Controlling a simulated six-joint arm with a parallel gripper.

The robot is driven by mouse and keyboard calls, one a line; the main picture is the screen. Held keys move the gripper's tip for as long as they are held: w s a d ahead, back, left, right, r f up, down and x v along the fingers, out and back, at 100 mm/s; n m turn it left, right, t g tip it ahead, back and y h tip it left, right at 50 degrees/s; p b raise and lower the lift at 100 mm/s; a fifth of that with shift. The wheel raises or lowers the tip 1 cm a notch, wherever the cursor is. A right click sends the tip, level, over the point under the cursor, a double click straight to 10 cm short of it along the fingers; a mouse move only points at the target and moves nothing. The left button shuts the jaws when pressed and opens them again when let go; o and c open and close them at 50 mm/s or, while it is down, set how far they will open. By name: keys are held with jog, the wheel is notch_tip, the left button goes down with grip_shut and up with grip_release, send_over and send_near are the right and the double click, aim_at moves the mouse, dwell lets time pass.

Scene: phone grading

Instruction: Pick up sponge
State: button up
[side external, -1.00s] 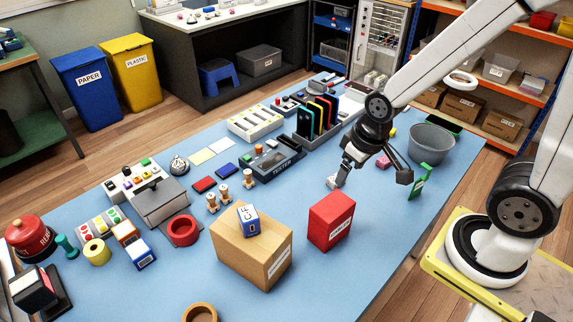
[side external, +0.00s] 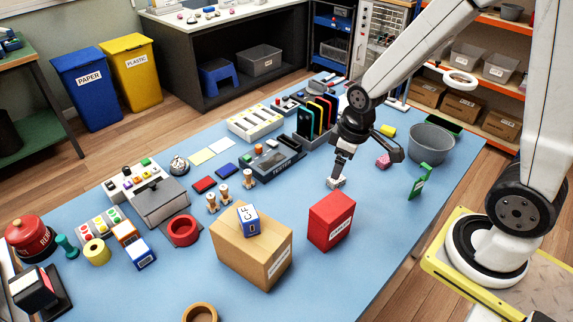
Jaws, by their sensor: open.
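My gripper (side external: 337,179) points down near the table, left of the grey bucket, with its jaws open. Its tips are at a small whitish object (side external: 335,184) on the blue table; contact cannot be told at this size. A small yellow block (side external: 388,130), which may be the sponge, lies behind and to the right of my gripper. A pink block (side external: 383,161) lies on the table to the right of my gripper, left of the bucket. I cannot tell for sure which of these is the sponge.
A red box (side external: 331,221) and a cardboard box (side external: 252,252) stand in front of my gripper. A phone rack (side external: 313,122) and tester (side external: 277,161) are behind left. The blue table (side external: 380,215) is clear between the red box and bottle.

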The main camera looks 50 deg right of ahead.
jog(key=w+d+f+n, duration=0.2)
jog(key=d+f+n, duration=0.1)
jog(key=n, duration=0.1)
jog(key=w+d+f+n+g, duration=0.1)
jog(key=w+d+f+n, duration=0.5)
jog(key=d+f+n, duration=0.1)
jog(key=shift+d+f+n+g, duration=0.1)
jog(key=shift+n+g, duration=0.2)
jog(key=shift+g, duration=0.1)
jog(key=shift+w+d+f+n, duration=0.15)
jog(key=shift+d+f+n, duration=0.25)
jog(key=shift+f, duration=0.05)
jog(key=shift+f, duration=0.1)
jog(key=shift+f, duration=1.2)
jog(key=shift+f, duration=2.55)
